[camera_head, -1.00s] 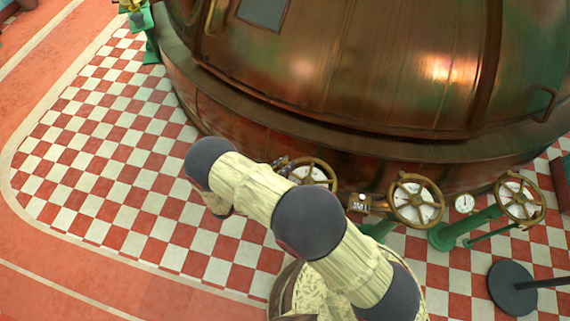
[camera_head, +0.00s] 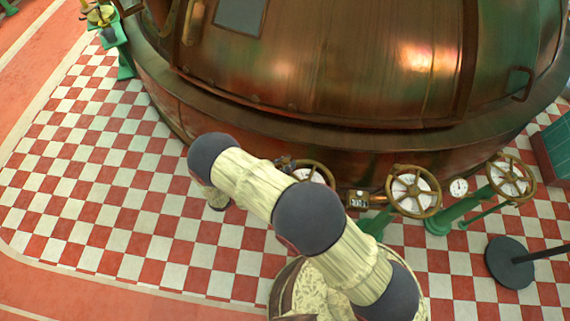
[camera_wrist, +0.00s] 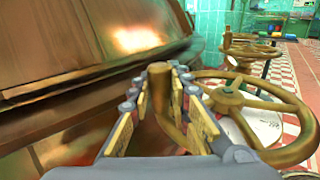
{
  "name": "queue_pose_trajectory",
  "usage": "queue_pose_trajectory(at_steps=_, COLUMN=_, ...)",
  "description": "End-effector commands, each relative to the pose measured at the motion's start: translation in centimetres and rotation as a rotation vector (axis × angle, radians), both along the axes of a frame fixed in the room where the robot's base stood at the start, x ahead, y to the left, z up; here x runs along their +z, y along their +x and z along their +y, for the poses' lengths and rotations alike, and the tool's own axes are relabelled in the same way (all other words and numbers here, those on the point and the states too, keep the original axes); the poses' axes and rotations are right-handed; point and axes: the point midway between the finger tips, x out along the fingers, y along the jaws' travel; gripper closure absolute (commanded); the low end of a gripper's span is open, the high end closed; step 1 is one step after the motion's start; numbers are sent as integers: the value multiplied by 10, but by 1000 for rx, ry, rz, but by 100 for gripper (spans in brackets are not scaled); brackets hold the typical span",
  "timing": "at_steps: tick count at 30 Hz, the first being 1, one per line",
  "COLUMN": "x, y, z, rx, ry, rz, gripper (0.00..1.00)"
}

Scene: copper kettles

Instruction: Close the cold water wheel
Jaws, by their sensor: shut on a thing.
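Three brass handwheels stand in a row in front of the copper kettle in the head view: the left wheel (camera_head: 329,172), the middle wheel (camera_head: 436,207) and the right wheel (camera_head: 532,178). I cannot read which one is marked cold water. My arm's end is at the left wheel, partly hidden behind my own arm. A white dial plate lies under the wheel.
The copper kettle (camera_head: 330,80) curves close behind the wheels. Further wheels (camera_wrist: 250,50) stand beyond in the wrist view. A dark round post base (camera_head: 510,262) is on the floor at right. The checkered floor (camera_head: 110,190) at left is clear.

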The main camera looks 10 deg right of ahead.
Motion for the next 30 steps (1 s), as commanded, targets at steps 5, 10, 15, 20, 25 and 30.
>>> queue_pose_trajectory(at_steps=5, x=0, y=1, z=1, rx=2, ry=2, rz=-1, gripper=75)
queue_pose_trajectory(at_steps=10, x=0, y=1, z=1, rx=2, ry=1, rz=0, gripper=65)
queue_pose_trajectory(at_steps=15, x=0, y=0, z=0, rx=1, ry=0, rz=0, gripper=63)
queue_pose_trajectory(at_steps=20, x=0, y=0, z=1, rx=2, ry=0, rz=0, gripper=63)
queue_pose_trajectory(at_steps=25, x=0, y=-5, z=14, rx=5, ry=0, rz=0, gripper=63)
queue_pose_trajectory(at_steps=30, x=0, y=-19, z=44, rx=6, ry=2, rz=-2, gripper=63)
